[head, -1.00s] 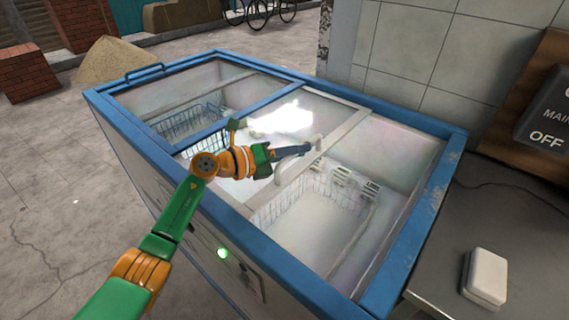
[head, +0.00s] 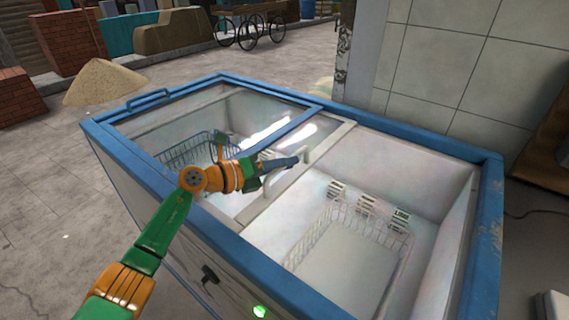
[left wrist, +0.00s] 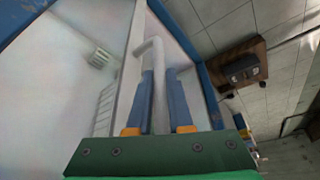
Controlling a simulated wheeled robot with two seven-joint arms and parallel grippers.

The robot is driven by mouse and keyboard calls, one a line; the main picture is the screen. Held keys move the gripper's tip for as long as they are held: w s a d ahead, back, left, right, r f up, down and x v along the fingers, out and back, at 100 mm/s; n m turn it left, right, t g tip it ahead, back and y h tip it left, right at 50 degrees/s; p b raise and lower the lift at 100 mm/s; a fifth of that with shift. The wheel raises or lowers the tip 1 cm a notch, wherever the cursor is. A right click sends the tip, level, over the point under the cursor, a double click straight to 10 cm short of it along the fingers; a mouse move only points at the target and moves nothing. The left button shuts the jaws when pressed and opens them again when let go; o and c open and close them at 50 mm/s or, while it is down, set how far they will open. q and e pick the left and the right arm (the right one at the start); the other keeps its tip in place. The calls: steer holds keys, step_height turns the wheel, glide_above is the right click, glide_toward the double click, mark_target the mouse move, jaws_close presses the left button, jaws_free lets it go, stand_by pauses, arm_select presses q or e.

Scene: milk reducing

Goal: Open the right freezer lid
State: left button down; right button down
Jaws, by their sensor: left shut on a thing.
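The chest freezer (head: 488,240) has a blue rim, with wire baskets inside. Its right lid has a white frame bar (head: 335,137) and a pale looped handle (head: 275,187). The lid's bar stands about mid-freezer, partly overlapping the blue-framed left lid (head: 295,125). The right part of the freezer is uncovered, showing a basket (head: 350,225) and white inner walls. My left gripper (head: 298,162) is shut on the handle; the left wrist view shows the handle (left wrist: 155,90) between its two blue-grey fingers (left wrist: 162,100). My right gripper is not in view.
A tiled wall (head: 440,70) stands close behind the freezer. A white box (head: 552,305) sits at the lower right edge. A sand pile (head: 105,82) and bricks are far left. Paved floor to the left is open.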

arm_select(q)
steer(key=shift+f, duration=0.15)
steer(key=c, duration=0.8)
jaws_free()
steer(key=shift+c, duration=0.2)
steer(key=v, duration=0.7)
steer(key=shift+s+a, duration=0.1)
steer(key=shift+a, duration=0.1)
steer(key=shift+d, duration=0.1)
